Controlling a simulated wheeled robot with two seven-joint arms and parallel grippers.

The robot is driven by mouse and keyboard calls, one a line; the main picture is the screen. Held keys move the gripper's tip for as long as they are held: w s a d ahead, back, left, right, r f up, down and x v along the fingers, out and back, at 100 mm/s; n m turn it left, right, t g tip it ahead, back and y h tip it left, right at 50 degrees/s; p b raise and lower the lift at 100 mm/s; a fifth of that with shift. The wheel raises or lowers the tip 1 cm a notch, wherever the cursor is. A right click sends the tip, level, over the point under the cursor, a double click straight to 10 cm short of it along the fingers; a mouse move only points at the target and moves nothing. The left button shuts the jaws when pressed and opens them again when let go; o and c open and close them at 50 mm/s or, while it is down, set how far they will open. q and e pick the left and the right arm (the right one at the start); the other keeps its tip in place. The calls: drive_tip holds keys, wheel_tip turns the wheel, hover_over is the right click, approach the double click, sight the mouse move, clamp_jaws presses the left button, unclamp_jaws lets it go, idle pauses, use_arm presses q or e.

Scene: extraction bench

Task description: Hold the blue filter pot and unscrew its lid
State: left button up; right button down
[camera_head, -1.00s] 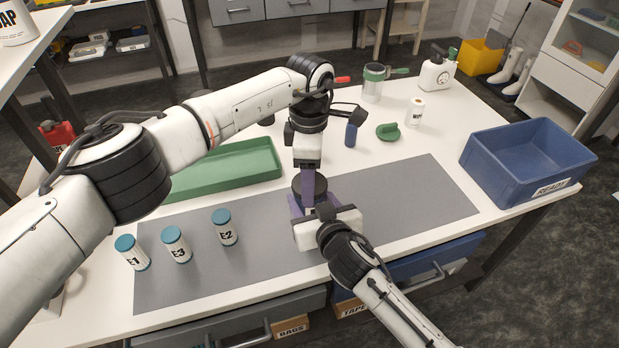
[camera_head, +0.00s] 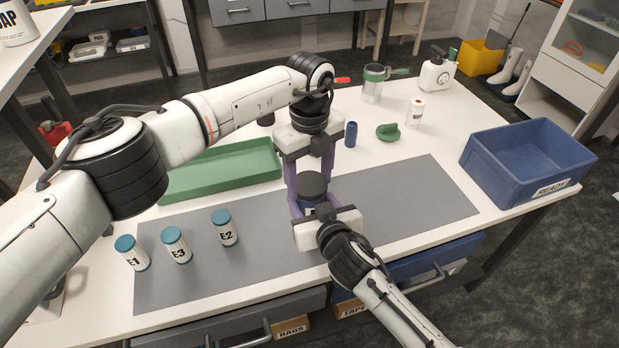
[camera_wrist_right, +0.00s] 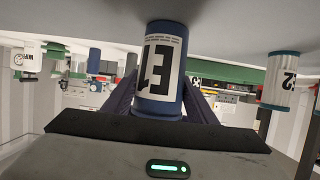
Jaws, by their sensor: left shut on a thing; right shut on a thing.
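The blue filter pot (camera_wrist_right: 147,97) stands upright on the grey mat, in the middle of the head view. Its dark lid (camera_head: 313,184) faces up; most of its blue body (camera_head: 308,209) is hidden. My right gripper (camera_head: 314,209) comes from the front and is shut on the pot's body. The right wrist view is upside down and shows the pot's label between the purple fingers. My left gripper (camera_head: 310,183) points down from above, its purple fingers on either side of the lid, shut on it. Whether the lid has turned or lifted I cannot tell.
A blue crate (camera_head: 520,165) is at right.

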sight(310, 183)
use_arm(q)
drive_tip(key=n, duration=0.3)
drive_tip(key=shift+r, duration=0.25)
idle(0.4)
drive_tip(key=shift+r, duration=0.9)
drive_tip(key=shift+r, duration=0.1)
drive_tip(key=shift+r, duration=1.9)
use_arm(e)
drive_tip(key=c, duration=0.7)
unclamp_jaws()
drive_tip(key=shift+o, duration=0.2)
